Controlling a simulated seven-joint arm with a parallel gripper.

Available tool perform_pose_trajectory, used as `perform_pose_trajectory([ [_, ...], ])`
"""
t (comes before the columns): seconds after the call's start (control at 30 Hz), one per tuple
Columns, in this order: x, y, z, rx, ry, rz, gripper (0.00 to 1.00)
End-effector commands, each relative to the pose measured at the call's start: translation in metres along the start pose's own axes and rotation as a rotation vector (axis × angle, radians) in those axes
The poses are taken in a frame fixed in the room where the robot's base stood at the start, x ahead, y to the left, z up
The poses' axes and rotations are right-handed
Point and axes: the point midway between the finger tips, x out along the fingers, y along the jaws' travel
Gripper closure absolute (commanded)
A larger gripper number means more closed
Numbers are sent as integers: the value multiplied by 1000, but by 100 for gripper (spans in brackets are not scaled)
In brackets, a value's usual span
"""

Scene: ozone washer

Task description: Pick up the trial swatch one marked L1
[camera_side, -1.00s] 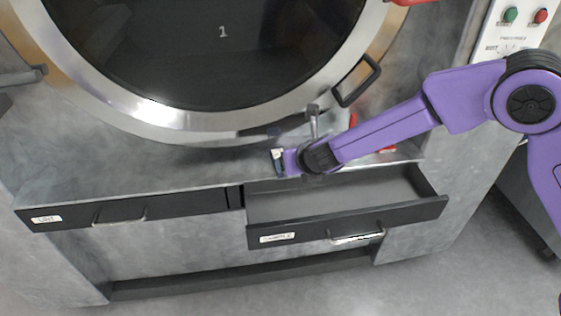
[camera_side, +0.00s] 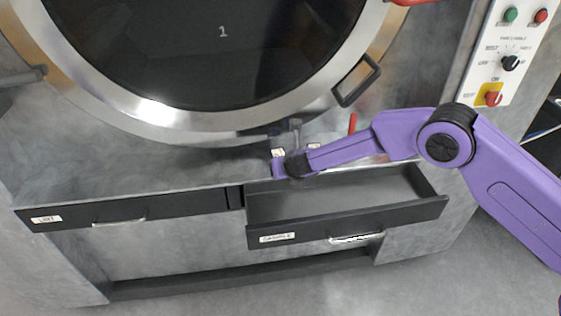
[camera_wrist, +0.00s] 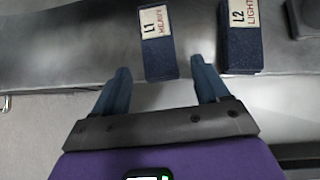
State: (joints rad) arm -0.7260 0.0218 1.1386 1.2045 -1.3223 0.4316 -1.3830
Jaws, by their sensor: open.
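The swatch marked L1 HEAVY (camera_wrist: 160,58) is a dark blue block with a cream label in red and black letters. It lies on the grey ledge, ahead of my gripper (camera_wrist: 160,68) in the wrist view. My gripper is open, with one blue finger on each side of the swatch's near end.
A similar swatch marked L2 LIGHT (camera_wrist: 242,52) lies just right of my right finger. An open, seemingly empty drawer labelled SAMPLE (camera_side: 340,200) is below the ledge. The round washer door (camera_side: 210,120) rises behind. A closed drawer (camera_side: 120,210) is at left.

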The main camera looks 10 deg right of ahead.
Motion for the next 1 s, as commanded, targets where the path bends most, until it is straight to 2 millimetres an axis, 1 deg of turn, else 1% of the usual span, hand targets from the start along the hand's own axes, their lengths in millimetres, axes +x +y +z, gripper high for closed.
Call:
perform_pose_trajectory([
  [0.03,6,-1,0,1,-1,-1,26],
  [0.1,11,-1,1,2,-1,-1,26],
  [0.2,15,-1,1,1,-1,0,26],
  [0.47,16,-1,1,1,-1,0,26],
  [0.57,16,-1,1,1,-1,0,55],
  [0.6,16,-1,1,1,-1,0,68],
  [0.67,16,-1,1,1,-1,0,86],
  [1.0,14,-1,1,1,-2,0,87],
])
